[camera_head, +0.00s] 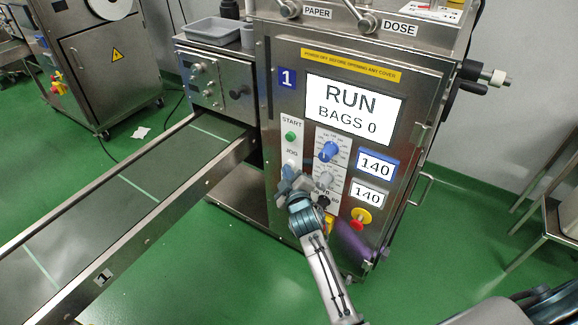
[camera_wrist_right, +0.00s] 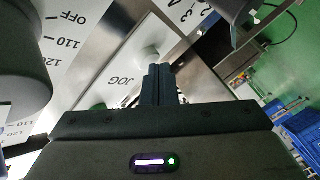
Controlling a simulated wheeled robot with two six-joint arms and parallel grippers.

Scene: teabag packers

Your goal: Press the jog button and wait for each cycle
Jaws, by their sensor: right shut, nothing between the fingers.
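The control panel of the steel machine (camera_head: 283,214) faces me. Its screen (camera_head: 352,108) reads RUN and BAGS 0. The green START button (camera_head: 290,136) is above the JOG label (camera_head: 291,153). My right gripper (camera_head: 287,174) is shut and empty, with its fingertips just below that label, covering much of the jog button's place. In the right wrist view, the shut fingers (camera_wrist_right: 158,76) point at the panel beside the JOG label (camera_wrist_right: 125,80). A pale round button (camera_wrist_right: 146,58) shows just behind their tips; contact cannot be told. My left gripper is not in view.
A blue knob (camera_head: 328,151), a grey dial (camera_head: 324,179) and a red stop button on yellow (camera_head: 360,218) are close to the right gripper. A conveyor (camera_head: 120,200) runs to the lower left. A steel table (camera_head: 555,215) stands at the right.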

